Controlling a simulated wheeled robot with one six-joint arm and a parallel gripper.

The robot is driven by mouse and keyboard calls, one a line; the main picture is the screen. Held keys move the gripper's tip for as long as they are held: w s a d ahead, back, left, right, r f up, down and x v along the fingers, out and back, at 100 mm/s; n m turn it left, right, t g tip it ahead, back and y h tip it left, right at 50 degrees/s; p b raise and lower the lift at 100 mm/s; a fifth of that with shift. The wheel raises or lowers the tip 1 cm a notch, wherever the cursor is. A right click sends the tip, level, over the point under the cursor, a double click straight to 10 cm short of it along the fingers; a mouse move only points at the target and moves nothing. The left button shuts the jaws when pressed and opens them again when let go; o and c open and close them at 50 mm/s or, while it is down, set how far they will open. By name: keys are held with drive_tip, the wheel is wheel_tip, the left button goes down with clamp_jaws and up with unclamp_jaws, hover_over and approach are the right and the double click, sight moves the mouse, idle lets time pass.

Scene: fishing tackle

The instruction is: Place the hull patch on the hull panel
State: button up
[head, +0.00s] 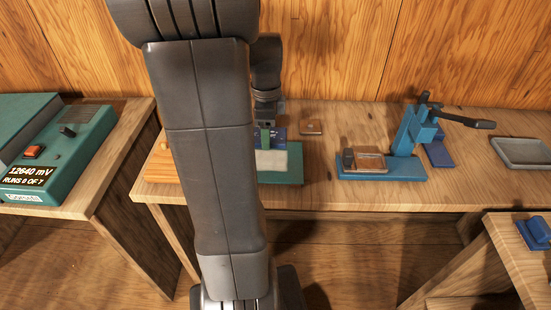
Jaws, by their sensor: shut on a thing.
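My gripper (268,122) points down over the middle table, partly hidden behind my own arm. It is shut on a small green piece (265,139), which looks like the hull patch. Just below and in front of it is a pale rectangular plate on a green base (285,178), which looks like the hull panel. My arm hides the left part of this base. The green piece is above or at the back edge of the pale plate; I cannot tell whether they touch.
A blue lever press (407,135) stands further right, then a grey tray (520,152). A wooden block (161,164) is left of my arm. A teal meter box (60,150) stands far left.

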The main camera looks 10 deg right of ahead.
sight(268, 160)
wheel_tip(268, 160, down, 7)
drive_tip(key=shift+f, duration=0.2)
idle(0.3)
drive_tip(key=shift+f, duration=0.2)
drive_tip(key=o, duration=1.2)
drive_tip(key=shift+c, duration=0.2)
wheel_tip(268, 160, up, 12)
drive_tip(key=shift+r, duration=0.2)
